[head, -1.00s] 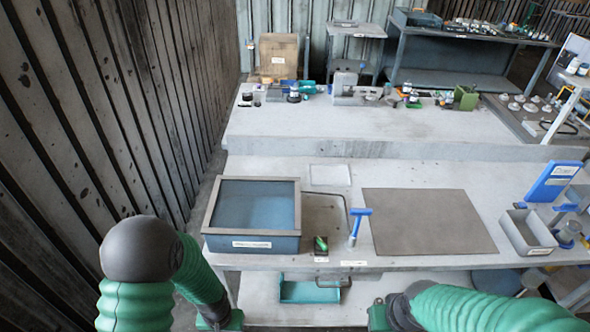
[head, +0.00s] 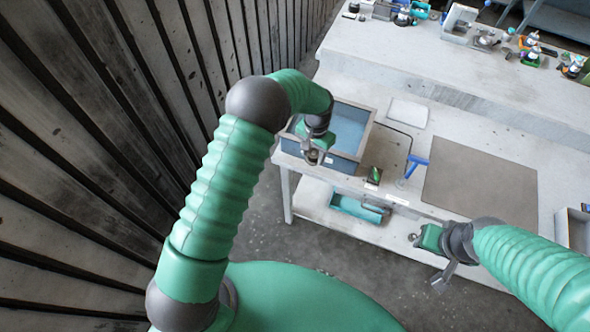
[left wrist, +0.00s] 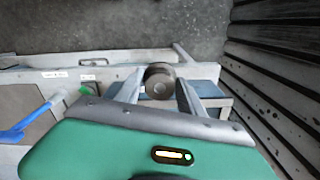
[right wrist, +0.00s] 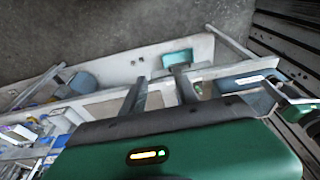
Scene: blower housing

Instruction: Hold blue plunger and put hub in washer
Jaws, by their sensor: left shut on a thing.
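The washer (head: 372,125) is an open box with a grey rim and blue inside, at the bench's left end in the head view. My left gripper (head: 314,154) is over its front left part, shut on a dark round metal part, seemingly the hub (left wrist: 160,82), which sits between the fingers in the left wrist view. The blue plunger (head: 413,166), with a T-shaped handle, stands upright on the bench right of the washer. My right gripper (head: 428,262) is open and empty, in front of the bench edge and apart from the plunger.
A brown mat (head: 480,180) lies to the right. A teal bin (head: 357,208) is on the lower shelf. A dark ribbed wall (head: 90,160) runs close along the left.

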